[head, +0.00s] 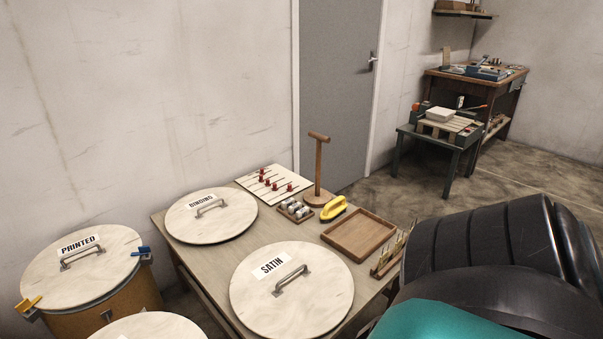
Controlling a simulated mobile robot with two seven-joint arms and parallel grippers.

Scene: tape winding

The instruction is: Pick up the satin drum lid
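The satin drum lid (318,309) is a round, pale disc with a white label reading SATIN (271,266). It lies flat at the front of the wooden table (222,305), label side up. A grey metal bar handle (291,279) stands across its middle, and nothing covers the handle. Neither of my grippers is in view, so their positions relative to the lid do not show.
A BINDING lid (190,226) lies behind it. A PRINTED drum (136,300) stands left; another pale lid (150,329) shows at the bottom edge. A wooden tray (358,237), yellow-handled tool (334,208) and upright wooden post (318,168) are on the table. A black and teal bulk fills the lower right.

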